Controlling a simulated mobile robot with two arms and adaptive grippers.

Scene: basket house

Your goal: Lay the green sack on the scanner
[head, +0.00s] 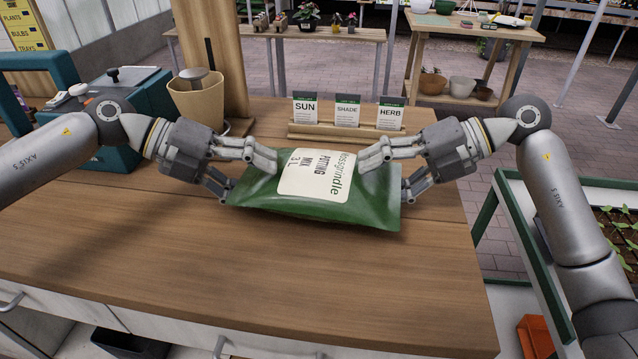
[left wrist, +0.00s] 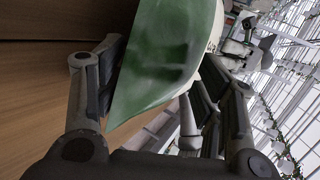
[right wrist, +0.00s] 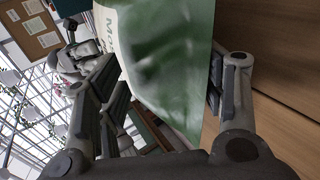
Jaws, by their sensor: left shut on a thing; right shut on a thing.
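The green sack (head: 370,205), with a white label reading potting mix, lies flat across the middle of the head view, over the wooden counter. My left gripper (head: 244,176) is shut on its left end and my right gripper (head: 389,177) is shut on its right end, each with one finger above and one below. The sack shows between the fingers in the left wrist view (left wrist: 165,50) and the right wrist view (right wrist: 170,55). I cannot tell how far it is above the counter. I cannot make out a scanner for certain in any view.
A teal machine (head: 150,92) stands at the counter's left, beside a tan pot (head: 197,97) and a wooden post. A wooden rack (head: 345,131) with SUN, SHADE and HERB cards stands behind the sack. The counter in front (head: 250,275) is bare. A seedling tray (head: 615,225) is at the right.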

